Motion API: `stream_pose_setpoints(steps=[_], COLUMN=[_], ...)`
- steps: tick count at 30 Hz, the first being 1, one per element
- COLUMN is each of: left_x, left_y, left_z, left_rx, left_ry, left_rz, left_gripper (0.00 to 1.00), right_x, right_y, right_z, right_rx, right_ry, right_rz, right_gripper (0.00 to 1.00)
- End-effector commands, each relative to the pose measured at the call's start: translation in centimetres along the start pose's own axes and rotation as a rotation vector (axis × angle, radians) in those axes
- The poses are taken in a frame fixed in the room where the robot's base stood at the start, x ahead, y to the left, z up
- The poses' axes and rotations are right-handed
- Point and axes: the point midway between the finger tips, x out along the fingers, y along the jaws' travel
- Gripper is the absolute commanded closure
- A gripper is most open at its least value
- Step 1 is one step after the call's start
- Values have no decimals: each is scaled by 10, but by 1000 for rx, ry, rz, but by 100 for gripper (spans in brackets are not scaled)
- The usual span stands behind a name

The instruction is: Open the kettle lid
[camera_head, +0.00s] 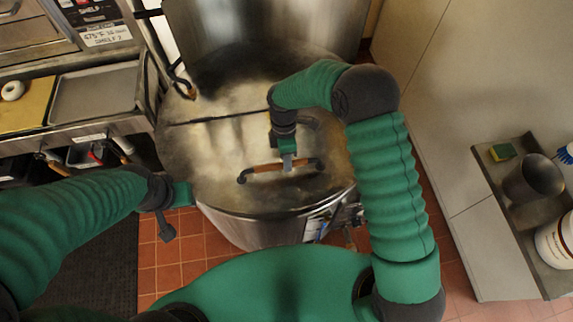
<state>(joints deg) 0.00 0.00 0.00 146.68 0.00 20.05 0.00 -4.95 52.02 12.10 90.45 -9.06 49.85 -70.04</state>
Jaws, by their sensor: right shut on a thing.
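The large steel kettle (240,228) stands in front of me. Its round lid (215,180) lies flat over the front half, with a straight seam across the middle. A brown bar handle (262,169) with dark ends sits on the lid. My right gripper (288,163) reaches down from above and is shut on the middle of the handle; its fingertips are small and partly merge with it. My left gripper (182,194) is beside the kettle's left front rim; its fingers are too unclear to tell open from shut.
A steel panel (262,25) rises behind the kettle. At left, a counter carries a grey tray (95,95) and a yellow board (25,108) with a bagel (13,90). At right, a shelf holds a metal pot (533,181), a sponge (502,152) and a white bucket (557,243).

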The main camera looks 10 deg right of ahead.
Motion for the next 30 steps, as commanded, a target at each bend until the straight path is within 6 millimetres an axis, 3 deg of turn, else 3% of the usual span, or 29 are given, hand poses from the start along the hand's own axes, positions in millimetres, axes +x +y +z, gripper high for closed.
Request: stream_pose_setpoints(steps=[1, 6, 15, 21, 30], left_x=[-9, -22, -37, -42, -44], left_y=[0, 0, 0, 0, 0], left_z=[-2, -5, -9, -10, -10], left_rx=[0, 0, 0, 0, 0], left_ry=[0, 0, 0, 0, 0], left_rz=[0, 0, 0, 0, 0], left_gripper=[64, 64, 64, 64, 64], right_x=[-19, -56, -106, -122, -128], right_y=[7, 18, 42, 54, 61], right_z=[1, 1, 2, 2, 3], right_rx=[2, 3, 3, 3, 2], right_ry=[2, 2, 1, -1, -3], right_rz=[19, 20, 20, 17, 15], right_gripper=[100, 100, 100, 100, 100])
